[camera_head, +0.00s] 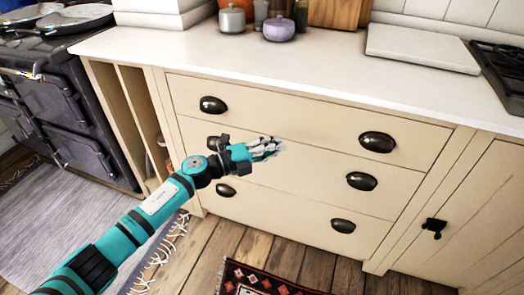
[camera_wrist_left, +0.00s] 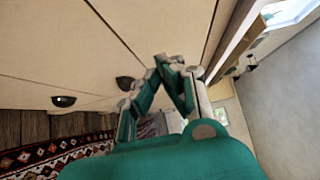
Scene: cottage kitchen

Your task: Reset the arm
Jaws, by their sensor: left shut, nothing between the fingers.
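My left gripper (camera_head: 270,148) is on the teal arm that comes in from the lower left in the head view. It hangs in front of the cream drawer unit (camera_head: 235,130), near the middle drawer. I cannot tell how far it is from the drawer front. In the left wrist view the left gripper (camera_wrist_left: 168,62) shows with its fingertips together and nothing between them. My right gripper is not in view.
Drawers with dark cup handles (camera_head: 377,141) sit under a white counter (camera_head: 330,72). A dark stove (camera_head: 60,100) stands at the left. A patterned red rug (camera_head: 255,285) lies on the wooden floor (camera_head: 290,255). Pots (camera_head: 279,28) and a white board (camera_head: 420,48) are on the counter.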

